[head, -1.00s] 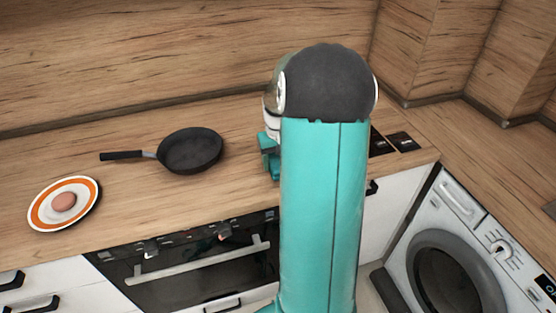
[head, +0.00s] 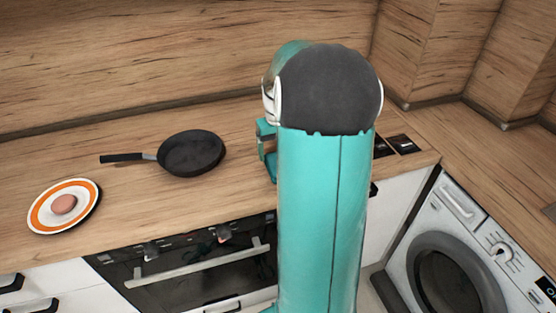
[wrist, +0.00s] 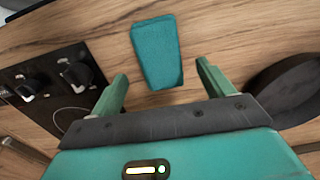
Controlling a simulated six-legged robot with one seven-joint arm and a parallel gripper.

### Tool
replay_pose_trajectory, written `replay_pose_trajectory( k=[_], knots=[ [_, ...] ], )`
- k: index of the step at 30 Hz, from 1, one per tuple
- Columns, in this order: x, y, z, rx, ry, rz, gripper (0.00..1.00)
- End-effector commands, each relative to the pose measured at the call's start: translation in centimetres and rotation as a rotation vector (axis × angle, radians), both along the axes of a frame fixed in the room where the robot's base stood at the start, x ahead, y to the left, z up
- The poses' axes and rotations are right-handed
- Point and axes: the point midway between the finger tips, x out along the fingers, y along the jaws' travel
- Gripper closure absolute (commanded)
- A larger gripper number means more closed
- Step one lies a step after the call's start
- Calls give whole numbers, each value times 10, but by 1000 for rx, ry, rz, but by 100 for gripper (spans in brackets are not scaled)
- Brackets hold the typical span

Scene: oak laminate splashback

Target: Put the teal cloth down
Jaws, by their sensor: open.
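The teal cloth (wrist: 157,52) is a folded, roughly rectangular piece lying on the wooden worktop (wrist: 215,35) in the wrist view. My gripper (wrist: 160,80) is open, with its two green fingers spread apart. The cloth shows beyond and between the fingertips, and nothing is held. I cannot tell the exact gap between the fingers and the cloth. In the head view my own arm hides the cloth and most of the gripper.
A black frying pan (head: 192,153) stands on the worktop, right of the cloth in the wrist view (wrist: 290,85). A plate (head: 38,213) with an orange ring holds an egg (head: 64,204). A washing machine (head: 455,250) stands at right.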

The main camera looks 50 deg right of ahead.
Motion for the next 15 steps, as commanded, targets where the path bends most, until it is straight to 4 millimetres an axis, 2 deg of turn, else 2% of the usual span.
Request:
replay_pose_trajectory(
  k=[1,6,10,15],
  knots=[
    [1,0,13,-4,-3,0,20],
    [1,0,46,-3,-3,2,20],
    [0,0,60,-2,-1,1,20],
    [0,0,66,0,0,1,20]
  ],
)
